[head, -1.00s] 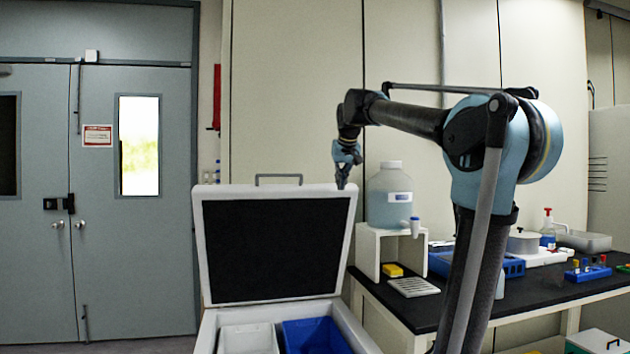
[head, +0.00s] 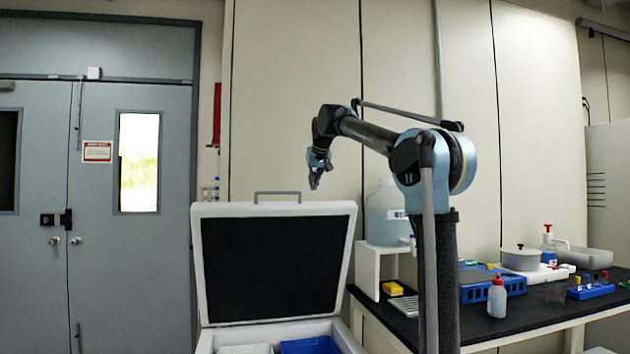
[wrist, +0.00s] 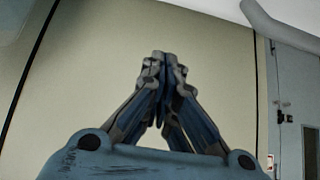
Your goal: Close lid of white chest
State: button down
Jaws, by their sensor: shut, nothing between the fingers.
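The white chest (head: 337,335) stands at the lower middle of the head view with its lid (head: 344,262) raised nearly upright. The lid has a white rim, a black inner face and a grey handle (head: 277,194) on its top edge. My gripper (head: 315,183) is above the lid's upper right corner in the picture and apart from the lid. In the wrist view my gripper (wrist: 160,58) is shut, with its fingertips together and nothing between them. The lid's outer face is hidden.
Inside the chest are a white bin (head: 246,349) and a blue bin (head: 310,345). To the right, a black-topped bench (head: 530,312) holds a large jug (head: 382,218) on a white stand, a wash bottle (head: 497,298) and blue trays. Grey double doors (head: 118,255) are at left.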

jog(key=shift+s+d+f, duration=0.1)
jog(key=shift+s+f, duration=0.15)
jog(key=shift+f, duration=0.9)
jog(key=shift+s+d+f, duration=0.1)
jog(key=shift+s+f, duration=0.15)
jog(key=shift+f, duration=0.9)
